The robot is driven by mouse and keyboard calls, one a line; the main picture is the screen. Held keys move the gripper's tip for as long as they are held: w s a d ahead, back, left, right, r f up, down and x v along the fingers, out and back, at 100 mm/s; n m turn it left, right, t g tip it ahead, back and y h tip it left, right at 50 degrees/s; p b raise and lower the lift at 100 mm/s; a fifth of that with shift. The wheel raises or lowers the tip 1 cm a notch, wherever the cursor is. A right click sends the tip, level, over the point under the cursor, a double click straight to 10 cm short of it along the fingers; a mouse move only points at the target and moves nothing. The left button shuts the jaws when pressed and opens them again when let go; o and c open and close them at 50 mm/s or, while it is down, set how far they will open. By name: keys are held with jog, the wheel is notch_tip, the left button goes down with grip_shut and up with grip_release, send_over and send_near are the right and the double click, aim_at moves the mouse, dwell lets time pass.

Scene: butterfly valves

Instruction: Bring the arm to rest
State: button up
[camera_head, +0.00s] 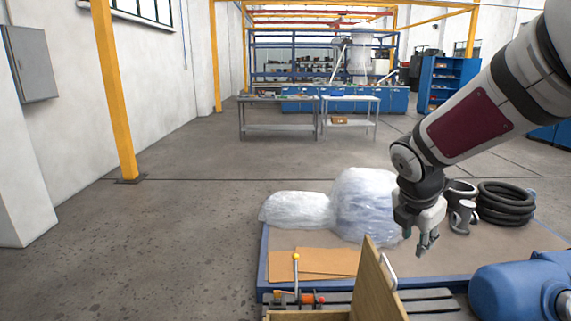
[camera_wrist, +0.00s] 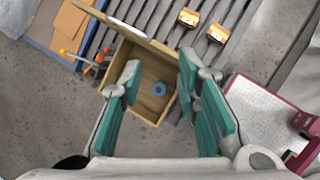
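My gripper (camera_head: 425,243) hangs at the end of my arm on the right of the head view, fingers pointing down. It shows behind and above the raised wooden lid. In the wrist view my gripper (camera_wrist: 160,72) has its two teal-padded fingers well apart, with nothing between them. An open wooden box (camera_wrist: 146,104) lies below the fingers, with a blue ring (camera_wrist: 159,89) on its floor. In the head view the box's lid (camera_head: 376,285) stands raised, and the inside of the box is hidden.
A valve with a yellow-tipped lever and orange body (camera_head: 306,298) stands left of the box. Two small yellow-brown blocks (camera_wrist: 188,18) (camera_wrist: 216,33) rest on the slatted surface. Wrapped bundles (camera_head: 362,205), cardboard (camera_head: 312,262) and black hoses (camera_head: 506,203) lie on a blue-edged platform. Floor at left is clear.

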jog(key=s+a+r+m+y, duration=0.1)
jog(key=s+a+r+m, duration=0.1)
jog(key=s+m, duration=0.5)
jog(key=s+a+r+m+y, duration=0.1)
jog(key=s+a+r+m, duration=0.1)
jog(key=s+m, duration=0.6)
jog(key=s+a+r+m+y, duration=0.1)
jog(key=s+a+m, duration=0.3)
jog(key=s+m, duration=0.4)
jog(key=shift+s+r+t+y, duration=0.35)
jog(key=shift+s+r, duration=0.2)
jog(key=shift+s, duration=0.6)
